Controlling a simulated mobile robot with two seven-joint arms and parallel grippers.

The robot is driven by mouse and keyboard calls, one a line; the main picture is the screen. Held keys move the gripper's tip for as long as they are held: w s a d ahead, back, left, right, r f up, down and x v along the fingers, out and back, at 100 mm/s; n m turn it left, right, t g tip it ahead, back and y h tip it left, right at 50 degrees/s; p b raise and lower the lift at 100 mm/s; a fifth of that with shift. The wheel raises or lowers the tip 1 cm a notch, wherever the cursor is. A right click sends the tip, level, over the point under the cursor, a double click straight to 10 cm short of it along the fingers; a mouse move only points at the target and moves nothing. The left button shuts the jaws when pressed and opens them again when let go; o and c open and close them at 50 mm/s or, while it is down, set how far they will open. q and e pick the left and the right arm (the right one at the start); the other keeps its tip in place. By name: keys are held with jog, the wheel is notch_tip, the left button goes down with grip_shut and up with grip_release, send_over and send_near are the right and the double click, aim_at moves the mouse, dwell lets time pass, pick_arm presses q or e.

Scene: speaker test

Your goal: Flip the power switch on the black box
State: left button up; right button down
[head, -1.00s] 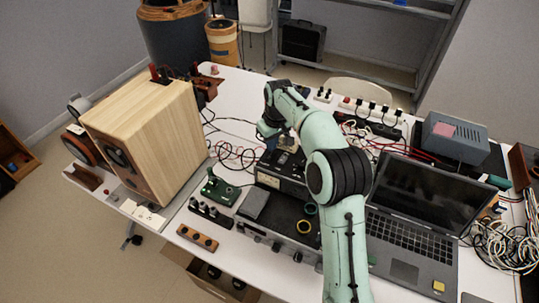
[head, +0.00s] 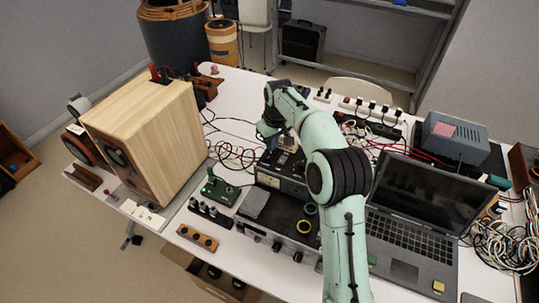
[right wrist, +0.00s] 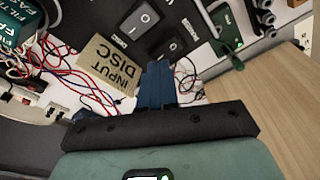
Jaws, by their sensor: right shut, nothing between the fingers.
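The black box (head: 292,186) stands mid-table in the head view, partly hidden behind my right arm. Contact cannot be told. My left gripper is not in view.
A wooden speaker (head: 150,135) stands left, a laptop (head: 415,230) right. A small green board (head: 222,190) with a green light lies left of the box. An "INPUT DISC" card (right wrist: 112,68) and loose wires lie beside the fingers. Clear white table shows behind.

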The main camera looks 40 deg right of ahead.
aim_at(272, 153)
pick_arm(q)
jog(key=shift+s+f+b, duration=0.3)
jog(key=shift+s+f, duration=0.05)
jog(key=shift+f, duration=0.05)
pick_arm(e)
jog(key=shift+f, duration=1)
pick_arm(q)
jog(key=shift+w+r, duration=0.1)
pick_arm(e)
jog(key=shift+r, duration=0.15)
jog(key=shift+r+p, duration=0.75)
jog(key=shift+r, duration=0.6)
jog(key=shift+r+p, duration=1.05)
jog(key=shift+r, duration=1.1)
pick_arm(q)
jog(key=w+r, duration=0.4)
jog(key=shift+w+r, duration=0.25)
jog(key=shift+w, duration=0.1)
pick_arm(e)
jog(key=shift+f, duration=0.1)
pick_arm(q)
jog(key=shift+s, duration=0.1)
pick_arm(e)
jog(key=shift+s, duration=0.1)
